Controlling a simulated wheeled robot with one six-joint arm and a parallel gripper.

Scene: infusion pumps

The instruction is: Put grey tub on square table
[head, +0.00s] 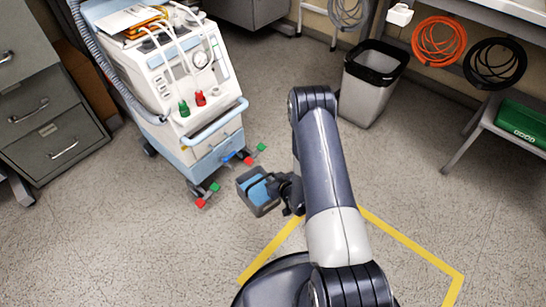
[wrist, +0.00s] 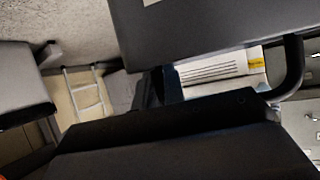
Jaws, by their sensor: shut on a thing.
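The grey tub (head: 258,207), with something blue inside, is in the head view just left of the end of my arm. My gripper (head: 278,187) is shut on the tub's right side and holds it in front of the wheeled machine. The tub is a little tilted in the picture, and it looks raised above the floor. In the wrist view, large dark surfaces fill much of the picture close up; I cannot tell surely which are tub and which are gripper. I cannot make out a square table in either view.
A wheeled medical machine (head: 190,80) stands close behind the tub, its coloured feet near it. A grey drawer cabinet (head: 45,130) is at left. A waste bin (head: 366,95) stands at back. A bench with a green box (head: 522,122) is at right. Yellow tape (head: 415,248) marks open floor.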

